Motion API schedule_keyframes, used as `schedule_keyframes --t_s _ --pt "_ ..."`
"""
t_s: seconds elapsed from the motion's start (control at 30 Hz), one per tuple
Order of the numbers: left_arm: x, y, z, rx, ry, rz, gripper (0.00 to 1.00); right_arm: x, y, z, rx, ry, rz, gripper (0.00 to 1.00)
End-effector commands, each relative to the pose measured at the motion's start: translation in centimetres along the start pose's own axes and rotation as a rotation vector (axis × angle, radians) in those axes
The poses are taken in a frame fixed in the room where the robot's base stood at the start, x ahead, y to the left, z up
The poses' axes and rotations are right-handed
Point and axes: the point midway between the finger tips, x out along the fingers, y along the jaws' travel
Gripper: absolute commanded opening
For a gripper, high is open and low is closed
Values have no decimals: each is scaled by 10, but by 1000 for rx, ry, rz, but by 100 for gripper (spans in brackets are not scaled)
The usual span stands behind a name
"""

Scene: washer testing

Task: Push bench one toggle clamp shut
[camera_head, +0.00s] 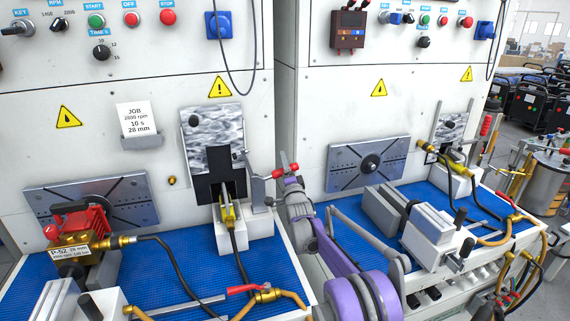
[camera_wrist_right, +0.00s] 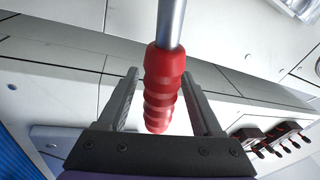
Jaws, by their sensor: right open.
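The toggle clamp of the left bench (camera_head: 256,184) is a grey metal clamp on a light block, beside the dark plate with a brass fitting. Its lever points right and ends in a red grip (camera_head: 279,173). In the right wrist view the ribbed red grip (camera_wrist_right: 158,86) hangs on a metal rod (camera_wrist_right: 171,22). My right gripper (camera_head: 286,174) is at this grip, its arm reaching up from the lower right. In the wrist view the fingers of my right gripper (camera_wrist_right: 161,100) are open, one on each side of the grip, with gaps visible. My left gripper is out of view.
A red and brass pump (camera_head: 80,232) tagged P-52 sits at left on the blue mat (camera_head: 165,262). The right bench (camera_head: 460,215) carries similar fittings, close to my right arm. The panel wall stands behind.

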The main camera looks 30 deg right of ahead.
Motion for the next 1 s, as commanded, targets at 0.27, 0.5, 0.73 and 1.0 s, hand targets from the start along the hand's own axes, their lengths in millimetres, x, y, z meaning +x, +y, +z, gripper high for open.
schedule_keyframes --t_s 0.27,0.5,0.73,1.0 --pt "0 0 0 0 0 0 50 2 0 0 0 0 1 67" --pt "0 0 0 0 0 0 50 2 0 0 0 0 1 29" --pt "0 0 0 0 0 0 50 2 0 0 0 0 1 0" --pt "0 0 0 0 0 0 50 2 0 0 -1 0 0 0"
